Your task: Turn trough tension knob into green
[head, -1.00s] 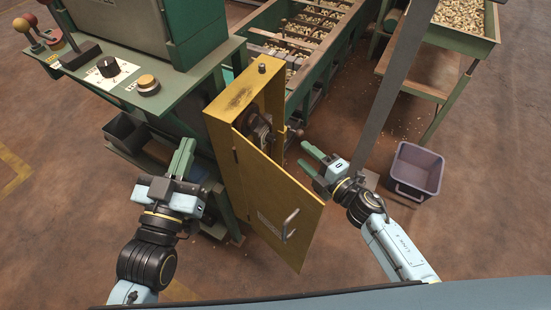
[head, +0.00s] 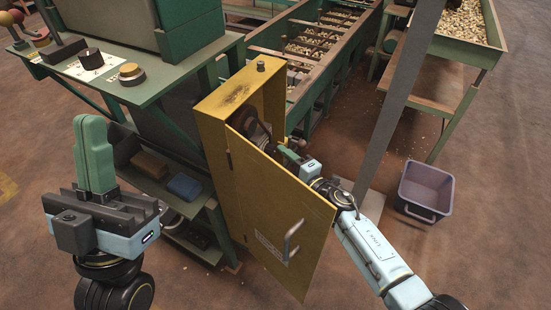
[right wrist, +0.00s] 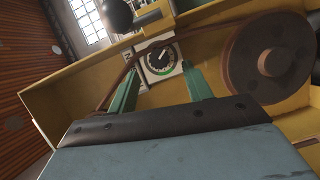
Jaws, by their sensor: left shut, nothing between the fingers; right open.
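In the right wrist view a small round dark dial (right wrist: 161,60) with a light pointer and a green arc along its lower edge sits on a white plate inside the yellow cabinet (head: 211,130). The pointer is tilted toward the upper right, away from the green arc. My right gripper (right wrist: 161,72) is open, its green fingers on either side of the dial in that view; contact cannot be told. In the head view my right gripper (head: 285,153) is at the cabinet's opening, partly behind the open door (head: 270,205). My left gripper (head: 93,125) is shut and empty, left of the cabinet.
A belt wheel (right wrist: 270,55) is right of the dial, and a dark ball (right wrist: 115,14) hangs above. A grey post (head: 395,95) and a purple bin (head: 425,190) stand right.

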